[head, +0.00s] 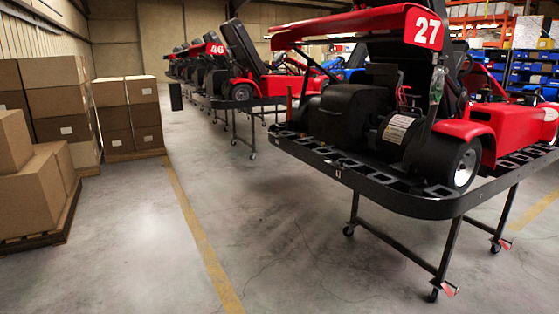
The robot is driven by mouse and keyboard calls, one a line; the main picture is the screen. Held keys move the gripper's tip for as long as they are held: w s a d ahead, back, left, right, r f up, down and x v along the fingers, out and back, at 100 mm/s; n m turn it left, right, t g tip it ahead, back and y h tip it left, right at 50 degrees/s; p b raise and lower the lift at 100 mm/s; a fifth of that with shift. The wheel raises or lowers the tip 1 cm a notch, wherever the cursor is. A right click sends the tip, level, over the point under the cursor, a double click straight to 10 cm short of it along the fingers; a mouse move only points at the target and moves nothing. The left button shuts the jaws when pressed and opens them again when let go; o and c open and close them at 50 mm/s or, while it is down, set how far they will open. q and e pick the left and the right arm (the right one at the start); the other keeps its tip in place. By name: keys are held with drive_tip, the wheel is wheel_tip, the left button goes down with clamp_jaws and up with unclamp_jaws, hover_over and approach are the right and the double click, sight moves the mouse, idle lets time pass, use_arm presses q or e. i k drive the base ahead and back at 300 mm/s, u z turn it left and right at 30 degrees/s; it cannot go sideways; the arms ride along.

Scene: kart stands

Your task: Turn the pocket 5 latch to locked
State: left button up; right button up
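A red and black kart (390,110) numbered 27 sits on a black wheeled stand (440,208) at the right. The stand's dark rim has a row of rectangular openings (380,176) along the near edge. No latch can be made out, and I cannot tell which opening is pocket 5. Neither of my grippers shows in the head view.
Cardboard boxes (58,100) stand stacked on pallets at the left. More karts on stands, one numbered 46 (232,58), line up behind. Shelves with blue bins (532,68) are at the back right. The concrete floor (270,220) in the middle is clear, with a yellow line.

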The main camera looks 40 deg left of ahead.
sight(341, 161)
drive_tip(key=u, duration=1.95)
drive_tip(key=i, duration=2.5)
drive_tip(key=z, duration=0.9)
